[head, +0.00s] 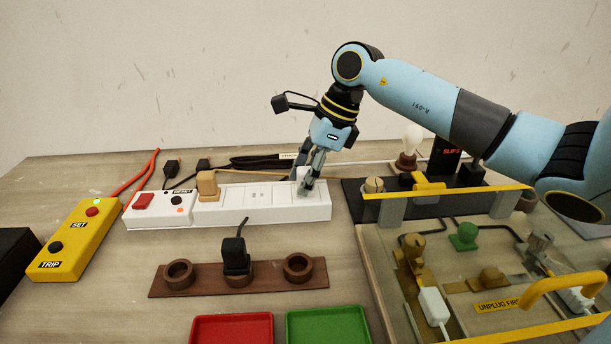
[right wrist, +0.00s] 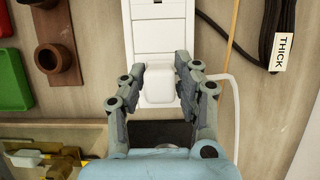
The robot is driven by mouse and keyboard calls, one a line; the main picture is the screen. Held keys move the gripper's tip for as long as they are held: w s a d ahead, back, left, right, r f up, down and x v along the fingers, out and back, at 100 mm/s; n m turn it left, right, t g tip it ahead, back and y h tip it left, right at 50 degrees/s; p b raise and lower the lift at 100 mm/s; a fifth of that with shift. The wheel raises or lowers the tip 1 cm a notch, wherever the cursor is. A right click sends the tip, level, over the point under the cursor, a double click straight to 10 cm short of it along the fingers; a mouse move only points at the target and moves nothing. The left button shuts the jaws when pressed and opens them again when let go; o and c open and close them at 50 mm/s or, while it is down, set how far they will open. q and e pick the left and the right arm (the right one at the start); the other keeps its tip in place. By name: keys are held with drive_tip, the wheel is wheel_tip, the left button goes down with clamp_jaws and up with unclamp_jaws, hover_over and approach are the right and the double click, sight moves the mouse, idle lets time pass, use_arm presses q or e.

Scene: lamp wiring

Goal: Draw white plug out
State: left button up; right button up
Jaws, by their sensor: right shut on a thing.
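The white plug (right wrist: 160,84) is at the right end of the white power strip (head: 270,216). In the right wrist view it sits between my right gripper's fingers (right wrist: 159,72), below the strip's bare sockets. A white cord runs beside it on the right. In the head view my right gripper (head: 308,186) reaches down from above and is shut on the plug, whose top (head: 302,174) is partly hidden by the fingers. I cannot tell how deep the plug sits in its socket. My left gripper is not in view.
A tan plug (head: 207,186) stands in the strip's left part. A brown holder (head: 200,279) with a black plug (head: 236,256) is in front. Red (head: 232,330) and green (head: 328,326) trays lie nearer. A lamp bulb (head: 411,138) and a yellow-railed board (head: 470,312) are right.

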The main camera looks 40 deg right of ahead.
sight(305, 169)
drive_tip(key=shift+r, duration=0.65)
clamp_jaws()
drive_tip(key=shift+r, duration=0.15)
drive_tip(key=shift+r+p, duration=1.1)
drive_tip(key=shift+r, duration=0.95)
